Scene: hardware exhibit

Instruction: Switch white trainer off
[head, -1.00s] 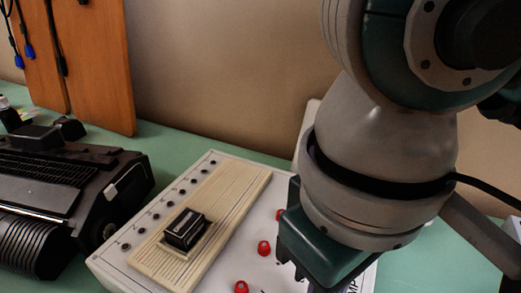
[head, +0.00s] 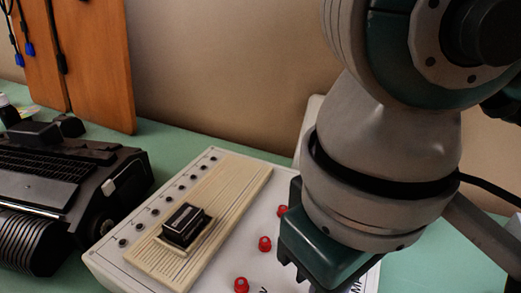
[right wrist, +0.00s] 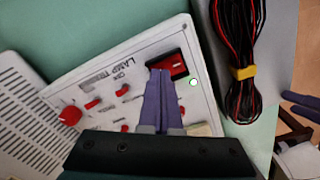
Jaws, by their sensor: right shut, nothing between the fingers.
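The white trainer (head: 225,165) lies on the green table, with a breadboard strip, a black block and red knobs on top. In the right wrist view its panel (right wrist: 130,75) carries printed lettering, red controls and a red rocker switch (right wrist: 172,66) in a black frame. A small pale green-white round light (right wrist: 193,82) shows beside the switch. My right gripper (right wrist: 160,73) is shut and empty, its purple fingertips at the switch's left part. I cannot tell whether they touch it. In the head view my right wrist hides the fingertips and the switch. My left gripper is not in view.
A coil of red and black wire (right wrist: 240,50) with a yellow tie lies beside the trainer. A white vented box (right wrist: 35,120) is on the other side. A black machine (head: 70,190) stands left of the trainer. Orange-brown boards (head: 95,60) lean at the wall.

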